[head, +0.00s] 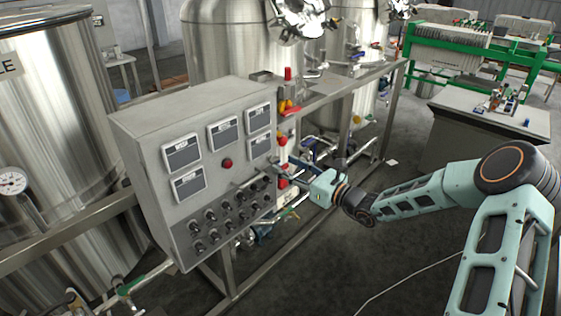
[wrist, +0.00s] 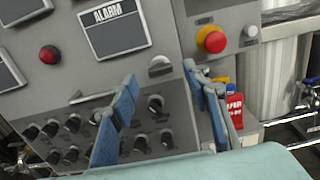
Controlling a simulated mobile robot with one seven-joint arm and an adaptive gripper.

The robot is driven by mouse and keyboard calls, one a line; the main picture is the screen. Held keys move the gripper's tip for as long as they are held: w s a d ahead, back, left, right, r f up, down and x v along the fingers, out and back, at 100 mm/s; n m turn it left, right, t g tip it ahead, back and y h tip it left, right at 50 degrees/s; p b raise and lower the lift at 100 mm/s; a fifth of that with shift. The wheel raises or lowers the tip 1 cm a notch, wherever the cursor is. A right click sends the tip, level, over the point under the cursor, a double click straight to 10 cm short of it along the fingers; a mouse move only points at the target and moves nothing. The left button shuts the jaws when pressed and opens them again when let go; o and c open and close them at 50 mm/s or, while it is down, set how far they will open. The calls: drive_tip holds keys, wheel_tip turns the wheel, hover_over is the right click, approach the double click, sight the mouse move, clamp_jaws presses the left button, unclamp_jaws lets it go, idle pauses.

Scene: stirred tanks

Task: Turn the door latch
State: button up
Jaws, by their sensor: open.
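The grey control cabinet (head: 190,130) stands in the middle of the head view, its front full of meters and knobs. In the wrist view, a small silver half-round fitting (wrist: 160,66) sits on the panel below the ALARM meter. A thin bar-like handle (wrist: 90,97) is to its left. I cannot tell for sure which of them is the latch. My gripper (wrist: 160,74) is open and empty, with blue-padded fingers. In the picture, its fingertips lie on either side of the half-round fitting; contact is not clear. In the head view, my gripper (head: 288,172) is at the cabinet's right edge.
Rows of black knobs (wrist: 70,145) lie below. Steel tanks (head: 235,40) stand behind the cabinet. The floor (head: 300,265) in front is mostly clear.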

sight(276, 160)
drive_tip(key=shift+x, duration=1.65)
drive_tip(key=c, duration=1.1)
